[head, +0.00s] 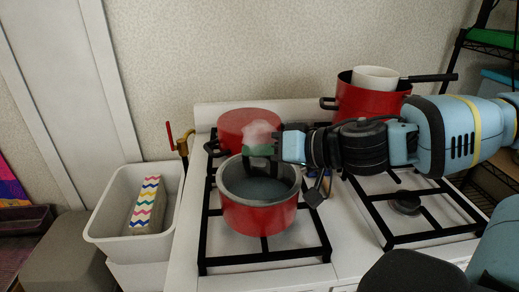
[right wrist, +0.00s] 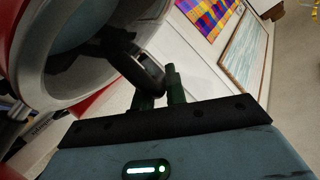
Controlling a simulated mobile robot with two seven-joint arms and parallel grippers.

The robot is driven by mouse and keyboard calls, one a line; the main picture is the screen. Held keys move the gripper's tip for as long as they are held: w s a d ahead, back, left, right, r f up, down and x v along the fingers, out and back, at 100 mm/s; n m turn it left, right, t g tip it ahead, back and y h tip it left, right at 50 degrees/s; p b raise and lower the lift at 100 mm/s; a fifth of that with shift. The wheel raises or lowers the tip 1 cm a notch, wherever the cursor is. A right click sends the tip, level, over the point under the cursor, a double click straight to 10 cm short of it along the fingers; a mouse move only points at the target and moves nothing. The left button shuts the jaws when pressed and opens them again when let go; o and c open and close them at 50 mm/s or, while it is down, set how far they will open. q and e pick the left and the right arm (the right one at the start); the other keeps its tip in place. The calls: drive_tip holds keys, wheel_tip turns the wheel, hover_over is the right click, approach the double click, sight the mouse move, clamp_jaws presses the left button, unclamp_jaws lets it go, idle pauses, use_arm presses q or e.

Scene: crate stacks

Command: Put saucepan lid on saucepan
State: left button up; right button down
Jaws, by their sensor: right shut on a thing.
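A red saucepan (head: 258,217) with a grey inside stands upright on the front left burner. It fills the upper left of the right wrist view (right wrist: 58,55), very close. A pale haze hangs above its far rim. A red rounded shape (head: 238,122) is right behind it; I cannot tell whether it is the lid or another pot. My right gripper (head: 262,150) reaches in from the right at the saucepan's far rim. Its dark green fingers are shut on a black handle (right wrist: 148,72); I cannot tell clearly which piece that handle belongs to. My left gripper is out of view.
A taller red pot (head: 365,102) with a white vessel (head: 375,77) in it stands at the back right. The front right burner (head: 405,204) is empty. A white bin (head: 106,220) holding a zigzag-patterned box (head: 147,205) is left of the stove (head: 310,273).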

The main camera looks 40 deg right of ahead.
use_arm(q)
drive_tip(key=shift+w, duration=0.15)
use_arm(e)
drive_tip(key=shift+f, duration=0.1)
idle(0.3)
drive_tip(key=c, duration=1.3)
unclamp_jaws()
drive_tip(key=shift+c, duration=0.2)
